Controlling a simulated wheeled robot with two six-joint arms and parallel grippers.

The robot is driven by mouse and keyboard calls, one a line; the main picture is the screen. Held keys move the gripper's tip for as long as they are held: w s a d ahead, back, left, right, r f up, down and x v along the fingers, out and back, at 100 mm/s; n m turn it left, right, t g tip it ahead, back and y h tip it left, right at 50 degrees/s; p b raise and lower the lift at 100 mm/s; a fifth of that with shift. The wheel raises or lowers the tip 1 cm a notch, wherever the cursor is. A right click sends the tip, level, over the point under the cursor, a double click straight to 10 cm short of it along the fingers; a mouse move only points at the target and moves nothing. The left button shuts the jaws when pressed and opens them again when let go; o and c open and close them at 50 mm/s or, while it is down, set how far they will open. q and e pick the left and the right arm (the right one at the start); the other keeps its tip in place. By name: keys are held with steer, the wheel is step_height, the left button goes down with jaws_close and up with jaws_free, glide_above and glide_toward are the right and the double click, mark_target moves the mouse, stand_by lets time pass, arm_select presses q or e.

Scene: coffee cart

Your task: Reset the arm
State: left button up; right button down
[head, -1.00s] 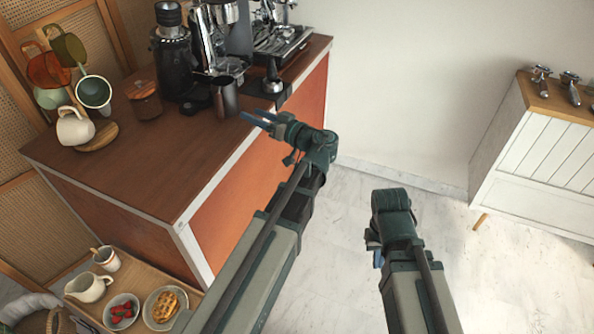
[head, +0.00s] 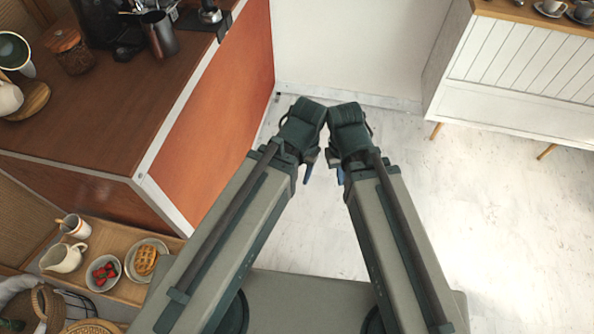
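My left arm comes in from the left and is folded back. Its gripper (head: 308,172) hangs under the wrist, with only a bit of blue fingertip showing. My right arm is folded in the same way beside it. Its gripper (head: 340,175) also points down under the wrist, mostly hidden. The two wrists are very close together in the middle of the view; I cannot tell whether they touch. Nothing shows held in either gripper, but the finger gaps are hidden.
The brown counter (head: 95,125) is to the left, holding a metal pitcher (head: 159,35) and a lidded jar (head: 68,50). A lower wooden tray (head: 130,291) holds a creamer (head: 63,257), strawberries and a waffle plate. A white cabinet (head: 520,75) stands right. Open floor (head: 480,220) lies between.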

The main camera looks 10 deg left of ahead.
step_height(320, 180, up, 11)
steer(key=p, duration=1.1)
stand_by(0.4)
